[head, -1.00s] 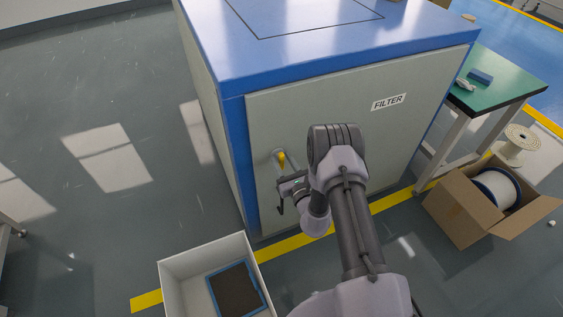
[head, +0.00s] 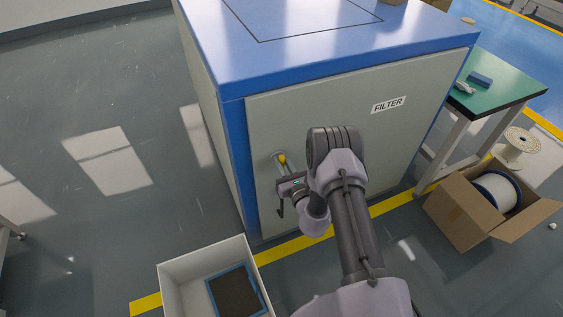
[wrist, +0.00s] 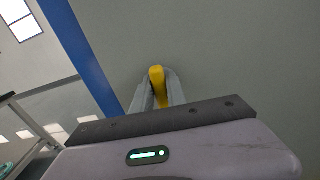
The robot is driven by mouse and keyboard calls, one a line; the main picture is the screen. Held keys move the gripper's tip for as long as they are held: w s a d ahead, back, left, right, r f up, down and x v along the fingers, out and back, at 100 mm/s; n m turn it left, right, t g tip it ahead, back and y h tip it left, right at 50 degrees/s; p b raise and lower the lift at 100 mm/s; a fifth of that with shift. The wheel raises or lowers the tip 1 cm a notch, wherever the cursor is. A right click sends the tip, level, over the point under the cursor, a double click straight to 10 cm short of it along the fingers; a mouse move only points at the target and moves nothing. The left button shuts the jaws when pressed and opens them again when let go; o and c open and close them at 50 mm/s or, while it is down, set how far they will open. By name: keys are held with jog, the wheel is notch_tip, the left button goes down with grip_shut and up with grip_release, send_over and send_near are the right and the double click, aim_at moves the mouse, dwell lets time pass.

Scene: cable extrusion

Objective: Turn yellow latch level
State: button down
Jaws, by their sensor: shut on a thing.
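The yellow latch (head: 282,159) is on the left side of the grey door of the blue cabinet. In the wrist view the latch (wrist: 157,85) stands roughly upright, between the two fingers of my gripper (wrist: 158,88). In the head view my gripper (head: 283,168) reaches the latch from the lower right and is shut on it. My gripper and wrist hide the latch's lower part.
The blue cabinet (head: 228,115) has a door marked FILTER (head: 388,104). A white bin (head: 178,288) with a blue-framed dark filter (head: 237,291) stands on the floor below. A cardboard box (head: 460,215) with a spool and a green table (head: 500,92) are at right.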

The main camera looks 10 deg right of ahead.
jog(key=m, duration=0.4)
jog(key=shift+d+f+m, duration=0.1)
jog(key=shift+d+m, duration=0.15)
jog(key=shift+m, duration=0.15)
jog(key=m, duration=0.4)
jog(key=shift+w+d+f, duration=0.1)
jog(key=shift+d+f, duration=0.05)
jog(key=shift+d, duration=0.05)
jog(key=shift+d+f+m+b, duration=0.1)
jog(key=shift+f+m+b, duration=0.1)
jog(key=shift+m, duration=1.95)
jog(key=shift+d+f+m+b, duration=0.1)
jog(key=shift+f+m+b, duration=0.1)
jog(key=shift+m, duration=1.95)
jog(key=shift+a, duration=0.1)
jog(key=c, duration=1.4)
grip_release()
jog(key=shift+o, duration=0.2)
